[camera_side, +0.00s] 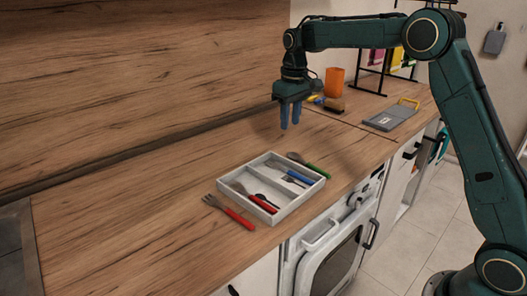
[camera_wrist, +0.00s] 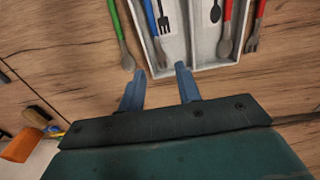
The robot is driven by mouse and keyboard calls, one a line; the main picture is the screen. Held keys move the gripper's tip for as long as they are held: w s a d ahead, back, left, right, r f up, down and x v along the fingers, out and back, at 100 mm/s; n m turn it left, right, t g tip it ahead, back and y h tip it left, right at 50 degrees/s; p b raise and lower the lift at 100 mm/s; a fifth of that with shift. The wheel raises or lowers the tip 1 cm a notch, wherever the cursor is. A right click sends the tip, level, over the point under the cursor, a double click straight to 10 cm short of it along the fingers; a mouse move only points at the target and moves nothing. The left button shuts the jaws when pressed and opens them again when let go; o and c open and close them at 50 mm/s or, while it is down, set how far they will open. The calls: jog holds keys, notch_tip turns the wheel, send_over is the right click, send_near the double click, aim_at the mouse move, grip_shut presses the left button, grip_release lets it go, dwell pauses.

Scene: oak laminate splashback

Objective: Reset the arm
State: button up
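My gripper (camera_side: 290,122) hangs above the counter, behind the cutlery tray, with its blue fingers pointing down. In the wrist view the fingers (camera_wrist: 159,76) are apart with nothing between them. The white divided tray (camera_side: 287,212) lies on the counter and also shows at the top of the wrist view (camera_wrist: 188,45). It holds blue-handled cutlery (camera_side: 299,177) in one compartment and red-handled cutlery (camera_side: 262,204) in another. A red-handled fork (camera_side: 238,218) lies outside the tray at left. A green-handled spoon (camera_side: 309,164) lies outside it at right.
Farther back on the counter are an orange cup (camera_side: 334,82), a brush (camera_side: 334,105) and a grey board with a yellow handle (camera_side: 390,118). A dark rack stands behind them. The counter left of the tray is mostly clear. An oven (camera_side: 333,262) is below the front edge.

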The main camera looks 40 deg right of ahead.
jog(key=s+a+r+t, duration=0.1)
jog(key=s+a+r, duration=0.1)
jog(key=s+r, duration=0.45)
jog(key=s+a+r+t, duration=0.1)
jog(key=s+a+r, duration=0.15)
jog(key=s, duration=0.75)
jog(key=s+a+f+t, duration=0.1)
jog(key=s+f, duration=0.1)
jog(key=s, duration=0.7)
jog(key=s+a+f+t, duration=0.1)
jog(key=s+f+t, duration=0.1)
jog(key=s, duration=0.8)
jog(key=shift+s+a+f+m, duration=0.15)
jog(key=shift+s+f+m, duration=0.15)
jog(key=shift+f+m, duration=0.1)
